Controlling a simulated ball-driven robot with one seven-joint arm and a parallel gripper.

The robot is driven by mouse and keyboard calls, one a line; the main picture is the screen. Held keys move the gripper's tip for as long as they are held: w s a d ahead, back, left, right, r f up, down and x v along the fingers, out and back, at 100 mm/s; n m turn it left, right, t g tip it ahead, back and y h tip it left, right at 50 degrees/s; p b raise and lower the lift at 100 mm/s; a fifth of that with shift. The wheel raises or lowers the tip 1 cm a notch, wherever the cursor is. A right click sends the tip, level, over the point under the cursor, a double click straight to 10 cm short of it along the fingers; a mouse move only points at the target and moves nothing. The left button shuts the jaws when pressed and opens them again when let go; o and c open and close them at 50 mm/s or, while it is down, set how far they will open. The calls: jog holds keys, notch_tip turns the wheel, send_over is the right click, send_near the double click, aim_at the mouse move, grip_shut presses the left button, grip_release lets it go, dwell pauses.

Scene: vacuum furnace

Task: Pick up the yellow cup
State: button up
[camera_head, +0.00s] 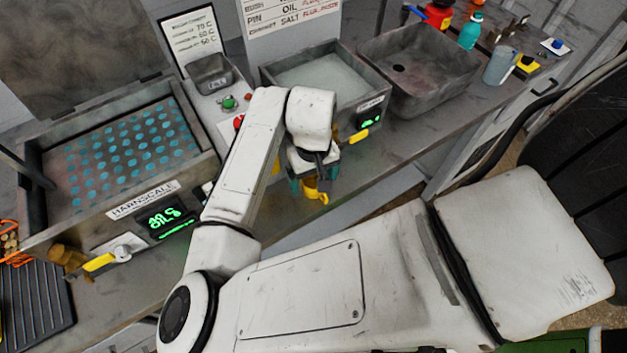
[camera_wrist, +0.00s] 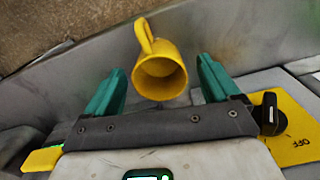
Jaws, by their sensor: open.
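The yellow cup (camera_wrist: 160,75) shows in the wrist view with its mouth toward the camera and its handle toward the upper left. My gripper (camera_wrist: 161,86) is open, with one teal finger on each side of the cup and a visible gap on both sides. In the head view, the cup (camera_head: 316,193) shows as a yellow shape just below my gripper (camera_head: 312,183), partly hidden by it, near the counter's front edge. What supports the cup cannot be told.
A basin of pale material (camera_head: 325,74) is behind my gripper, with an empty grey sink (camera_head: 420,65) to its right. A heated box with blue-dotted floor (camera_head: 130,148) is at left. A clear beaker (camera_head: 499,66) and bottles stand at the back right.

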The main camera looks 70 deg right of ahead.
jog(key=shift+f, duration=1.2)
jog(key=shift+c, duration=0.5)
jog(key=c, duration=1.1)
